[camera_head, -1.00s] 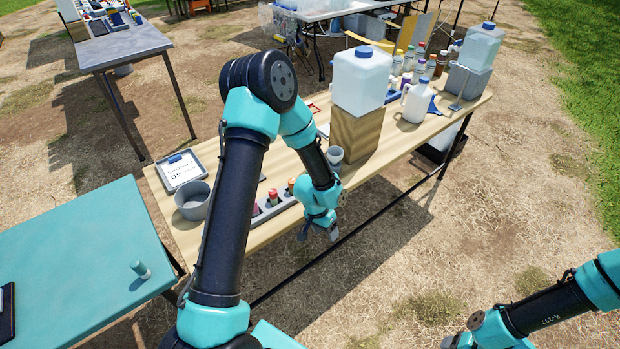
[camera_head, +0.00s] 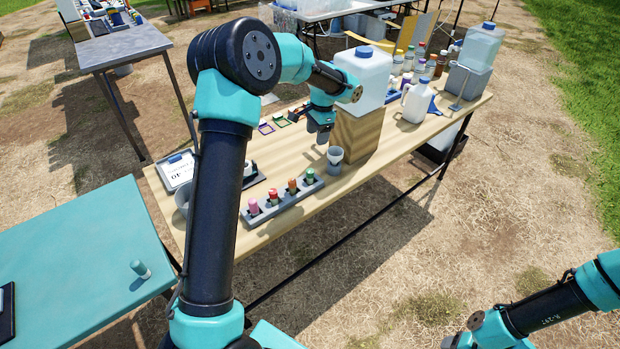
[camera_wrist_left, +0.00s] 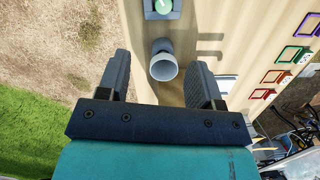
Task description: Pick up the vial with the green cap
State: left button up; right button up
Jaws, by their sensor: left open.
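The vial with the green cap (camera_head: 309,175) stands in the right end slot of a grey rack (camera_head: 285,201) near the table's front edge. Its body is mostly hidden by the rack. In the left wrist view its green cap (camera_wrist_left: 163,6) shows at the top edge. My left gripper (camera_head: 321,133) is open and empty, pointing down above the table, behind the rack and beside the wooden block. In its wrist view the open fingers (camera_wrist_left: 160,72) stand either side of a grey cup, apart from the vial. My right gripper is barely visible at the bottom edge.
Vials with pink (camera_head: 253,205), red (camera_head: 273,196) and orange (camera_head: 292,186) caps share the rack. The grey cup (camera_head: 335,156) stands just right of it. A wooden block (camera_head: 357,138) bears a large water container (camera_head: 362,80). Coloured square frames (camera_wrist_left: 290,54) lie behind.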

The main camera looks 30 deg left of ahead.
aim_at(310, 170)
pick_arm(q)
jog(key=f, duration=0.4)
jog(key=s+f, duration=0.1)
jog(key=f, duration=0.3)
jog(key=a+f, duration=0.1)
jog(key=f, duration=0.3)
jog(key=shift+s+f, duration=0.1)
jog(key=shift+s, duration=0.05)
jog(key=shift+s+a+f, duration=0.1)
jog(key=shift+a+f, duration=0.1)
jog(key=shift+f, duration=1.1)
jog(key=shift+s+a+f, duration=0.1)
jog(key=shift+a+f, duration=0.1)
jog(key=shift+f, duration=1.1)
jog(key=c, duration=1)
